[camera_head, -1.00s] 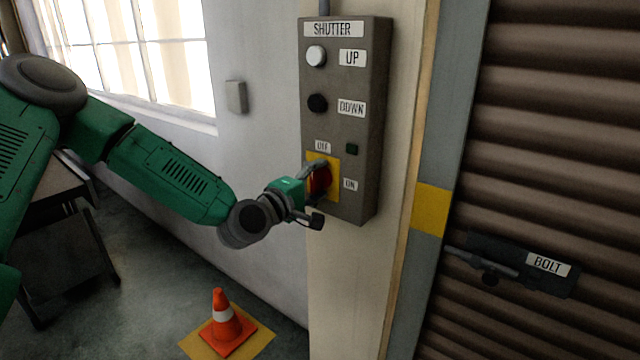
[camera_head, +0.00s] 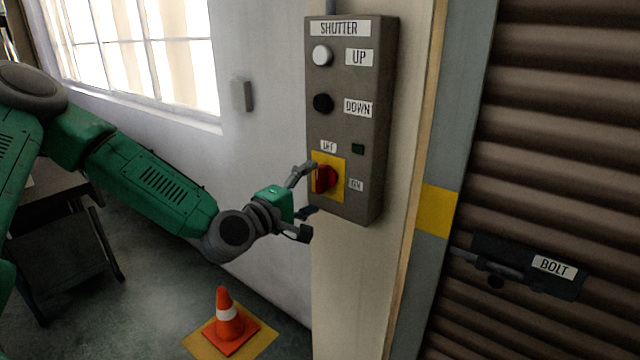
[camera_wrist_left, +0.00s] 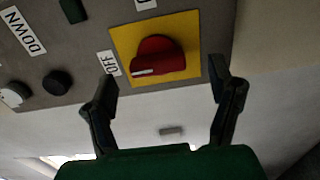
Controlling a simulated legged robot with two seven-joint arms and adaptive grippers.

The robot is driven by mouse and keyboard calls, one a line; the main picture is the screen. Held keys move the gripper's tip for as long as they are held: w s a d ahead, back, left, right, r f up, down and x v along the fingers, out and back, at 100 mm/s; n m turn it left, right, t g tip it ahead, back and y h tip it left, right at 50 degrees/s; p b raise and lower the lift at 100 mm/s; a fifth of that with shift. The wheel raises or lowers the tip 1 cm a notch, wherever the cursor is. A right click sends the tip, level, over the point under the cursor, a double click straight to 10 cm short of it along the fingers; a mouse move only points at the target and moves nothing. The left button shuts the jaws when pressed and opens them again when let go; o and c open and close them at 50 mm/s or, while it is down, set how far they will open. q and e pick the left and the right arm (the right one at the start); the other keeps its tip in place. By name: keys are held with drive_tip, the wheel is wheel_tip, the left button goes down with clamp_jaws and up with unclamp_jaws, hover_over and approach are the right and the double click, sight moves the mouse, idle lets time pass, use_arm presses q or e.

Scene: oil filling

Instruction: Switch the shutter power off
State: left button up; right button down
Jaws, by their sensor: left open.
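The grey shutter control box (camera_head: 355,205) has a yellow plate (camera_head: 338,190) with a red rotary switch (camera_head: 326,178) near its bottom. My left gripper (camera_head: 306,189) is open and empty, just left of the switch. Its spread fingers (camera_wrist_left: 162,80) appear apart from the switch. My right gripper is not in view.
White UP (camera_head: 322,55) and black DOWN (camera_head: 323,103) buttons sit higher on the box. The shutter bolt (camera_head: 530,265) is at right. An orange cone (camera_head: 228,318) stands on the floor below.

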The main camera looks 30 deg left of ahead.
use_arm(q)
drive_tip(key=s+a, duration=0.1)
drive_tip(key=s, duration=0.6)
drive_tip(key=shift+s, duration=0.35)
drive_tip(key=shift+d, duration=0.1)
drive_tip(key=shift+f, duration=0.15)
drive_tip(key=s+d+f+m+g+h+b, duration=0.1)
drive_tip(key=s+d+f+m+g, duration=0.2)
drive_tip(key=f, duration=0.5)
drive_tip(key=s+d+f+m+g+b, duration=0.1)
drive_tip(key=s+d+f+m+g, duration=0.2)
drive_tip(key=f, duration=0.4)
drive_tip(key=s+d+f+m+g+h+b, duration=0.1)
drive_tip(key=s+d+f+m+g, duration=0.25)
drive_tip(key=f, duration=0.45)
drive_tip(key=s+f+m+g+y+b, duration=0.2)
drive_tip(key=s+f+m+g, duration=0.6)
drive_tip(key=s+f, duration=0.7)
drive_tip(key=s+y, duration=0.1)
drive_tip(key=s, duration=0.2)
drive_tip(key=shift+d+f, duration=0.15)
